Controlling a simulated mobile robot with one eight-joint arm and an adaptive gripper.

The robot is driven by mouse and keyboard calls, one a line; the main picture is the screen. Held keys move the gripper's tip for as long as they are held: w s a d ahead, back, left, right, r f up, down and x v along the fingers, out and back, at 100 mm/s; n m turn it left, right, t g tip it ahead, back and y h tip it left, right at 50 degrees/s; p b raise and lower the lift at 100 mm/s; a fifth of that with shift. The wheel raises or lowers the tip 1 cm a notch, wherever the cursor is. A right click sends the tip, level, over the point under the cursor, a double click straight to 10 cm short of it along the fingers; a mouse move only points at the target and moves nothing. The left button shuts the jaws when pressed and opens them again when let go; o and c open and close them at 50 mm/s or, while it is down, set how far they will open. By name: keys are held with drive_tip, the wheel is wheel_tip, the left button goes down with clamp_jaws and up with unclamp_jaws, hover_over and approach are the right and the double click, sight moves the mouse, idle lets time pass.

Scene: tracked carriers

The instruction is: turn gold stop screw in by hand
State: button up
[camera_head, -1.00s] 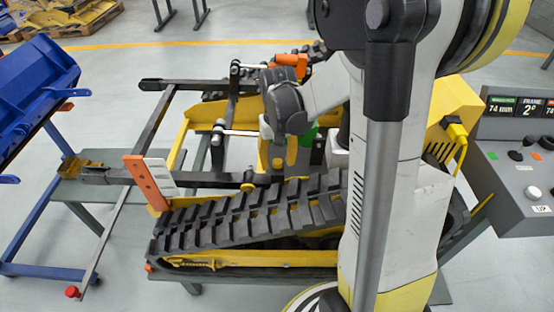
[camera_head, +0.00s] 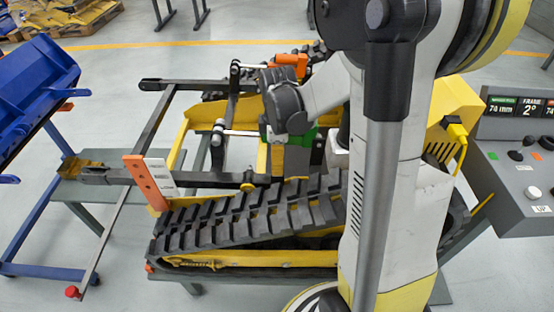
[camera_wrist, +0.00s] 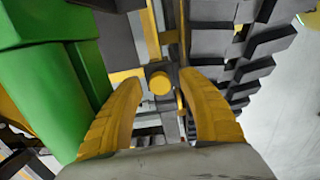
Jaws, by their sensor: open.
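The gold stop screw (camera_wrist: 159,84) shows its round head in the wrist view, just beyond and between my fingertips. A small gold knob (camera_head: 248,187) at the dark crossbar by the near track looks like the same screw in the head view. My gripper (camera_wrist: 161,80) is open, with one curved yellow finger on each side of the screw head. I cannot tell whether either finger touches it. In the head view my gripper (camera_head: 271,168) points down over the carrier behind the near track, and its fingertips are hard to make out.
A green block (camera_wrist: 45,85) stands close to my left finger in the wrist view. The black rubber track (camera_head: 250,212) lies close in front. An orange plate (camera_head: 147,182) stands at left. A control console (camera_head: 515,150) is at right.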

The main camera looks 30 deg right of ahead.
drive_tip(key=c, duration=1)
drive_tip(key=m, duration=0.9)
drive_tip(key=shift+m, duration=0.4)
drive_tip(key=shift+m, duration=0.3)
drive_tip(key=m, duration=0.9)
